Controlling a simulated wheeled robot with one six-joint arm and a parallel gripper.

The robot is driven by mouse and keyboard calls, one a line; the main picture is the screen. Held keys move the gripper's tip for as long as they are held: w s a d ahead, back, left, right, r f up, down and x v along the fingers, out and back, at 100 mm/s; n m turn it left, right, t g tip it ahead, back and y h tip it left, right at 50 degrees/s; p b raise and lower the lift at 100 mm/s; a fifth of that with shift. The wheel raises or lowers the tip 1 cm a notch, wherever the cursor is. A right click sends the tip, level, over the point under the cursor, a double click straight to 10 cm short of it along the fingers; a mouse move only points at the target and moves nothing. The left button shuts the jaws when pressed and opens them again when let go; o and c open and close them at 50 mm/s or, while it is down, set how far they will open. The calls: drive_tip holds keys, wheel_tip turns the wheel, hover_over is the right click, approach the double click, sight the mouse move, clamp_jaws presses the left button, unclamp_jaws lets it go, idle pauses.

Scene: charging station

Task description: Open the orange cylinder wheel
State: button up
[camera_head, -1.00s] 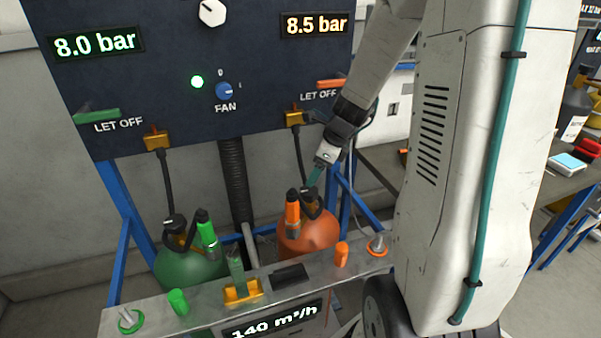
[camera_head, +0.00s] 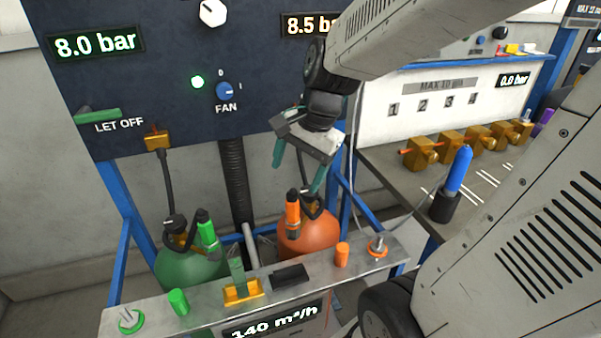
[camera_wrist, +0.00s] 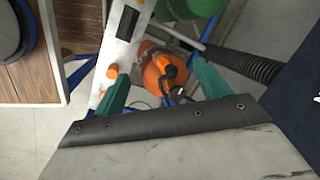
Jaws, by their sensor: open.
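The orange cylinder (camera_head: 318,236) stands behind the metal bench front, beside the green cylinder (camera_head: 185,268). Its dark top valve, where the wheel sits, (camera_head: 308,198) is partly hidden by an orange-and-black nozzle (camera_head: 292,214). My gripper (camera_head: 298,167) is open and empty above the orange cylinder, its two teal fingers apart and pointing down. In the wrist view, the orange cylinder (camera_wrist: 153,70) lies between the spread fingers, with the dark valve (camera_wrist: 181,90) near the right finger. I cannot tell the wheel's turn position.
The dark panel (camera_head: 270,60) with gauges stands behind the gripper. A black corrugated hose (camera_head: 232,180) hangs left of the orange cylinder. The bench edge (camera_head: 210,300) carries an orange plug (camera_head: 342,255) and a green plug (camera_head: 178,301). A table with brass fittings (camera_head: 455,148) is at right.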

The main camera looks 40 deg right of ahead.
drive_tip(key=s+n, duration=0.1)
drive_tip(key=s+a+r+n, duration=0.2)
drive_tip(key=s+n, duration=0.1)
idle(0.6)
drive_tip(key=s+a+r+n+h, duration=0.1)
drive_tip(key=s+r+n+h, duration=0.1)
drive_tip(key=s+n, duration=0.7)
drive_tip(key=shift+s+a+r+g, duration=0.2)
drive_tip(key=shift+s+a+g, duration=0.15)
drive_tip(key=shift+s, duration=0.2)
